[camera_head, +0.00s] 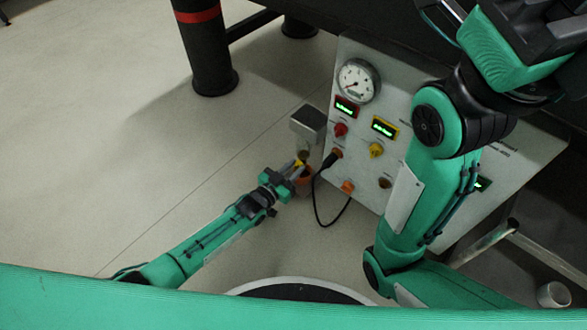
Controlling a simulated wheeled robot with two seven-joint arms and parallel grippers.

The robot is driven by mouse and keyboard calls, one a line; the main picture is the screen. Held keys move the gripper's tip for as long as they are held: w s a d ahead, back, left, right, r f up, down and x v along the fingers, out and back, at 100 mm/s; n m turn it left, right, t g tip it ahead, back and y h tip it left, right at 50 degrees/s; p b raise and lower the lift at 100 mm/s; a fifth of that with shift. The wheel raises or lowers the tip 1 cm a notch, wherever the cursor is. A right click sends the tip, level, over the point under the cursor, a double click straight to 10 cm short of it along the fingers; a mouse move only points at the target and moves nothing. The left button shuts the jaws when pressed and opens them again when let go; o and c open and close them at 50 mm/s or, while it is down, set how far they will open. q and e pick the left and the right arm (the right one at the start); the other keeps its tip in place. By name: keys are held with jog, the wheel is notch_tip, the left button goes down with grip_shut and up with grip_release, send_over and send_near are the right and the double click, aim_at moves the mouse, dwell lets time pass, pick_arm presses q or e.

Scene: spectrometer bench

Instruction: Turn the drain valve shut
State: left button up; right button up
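A yellow handle (299,163), which looks like the drain valve's, shows just below a grey box (309,122) at the panel's left edge. My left gripper (292,171) is right at it, coming from the lower left. Its fingertips overlap the yellow part, and I cannot tell whether they are closed on it. An orange-red part (305,176) shows just behind the fingers. The gripper hides part of the valve, so the handle's angle is unclear. My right arm fills the upper right; its fingers do not show.
The instrument panel (350,120) carries a round gauge (357,81), lit displays, and red and yellow knobs. A black cable (316,202) loops out from the panel just right of my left gripper. Open floor lies to the left. A white cup (553,295) is at lower right.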

pick_arm(q)
jog(key=c, duration=0.3)
jog(key=shift+c, duration=0.2)
jog(key=shift+n, duration=0.3)
jog(key=shift+r+n+p, duration=0.1)
jog(key=shift+n+p, duration=0.3)
jog(key=shift+n, duration=2.7)
jog(key=o, duration=1)
